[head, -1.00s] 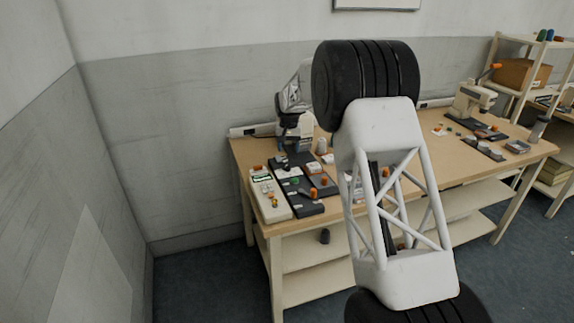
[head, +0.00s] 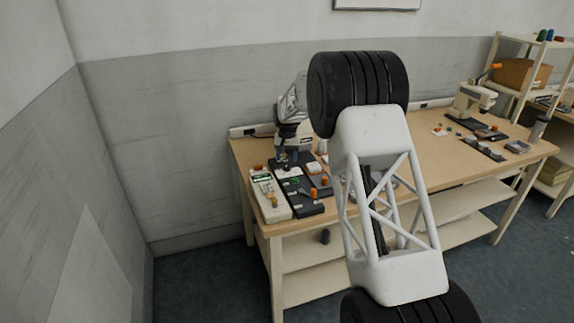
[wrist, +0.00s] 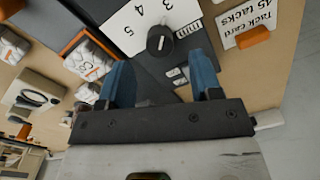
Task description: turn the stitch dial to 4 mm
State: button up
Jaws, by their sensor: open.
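The stitch dial (wrist: 160,42) is a dark round knob with a short white line on top, in the wrist view. A white scale plate (wrist: 118,34) with the figures 3, 4 and 5 lies beside it. Which figure the line points to I cannot tell for certain. My gripper (wrist: 157,72) is open. Its two blue fingers reach toward the dial, one to each side of it in the picture; whether they touch it I cannot tell. In the head view my gripper (head: 284,160) is small, over the dark machine base at the left of the bench.
A white card reading 45 tacks (wrist: 247,22) with an orange piece lies right of the dial. Wrapped wadding packs (wrist: 90,58) lie left. A pale keypad unit (head: 269,196) stands at the bench's left edge. The bench middle (head: 440,160) is mostly clear.

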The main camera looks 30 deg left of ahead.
aim_at(287, 165)
jog(key=shift+f, duration=2.1)
jog(key=c, duration=0.9)
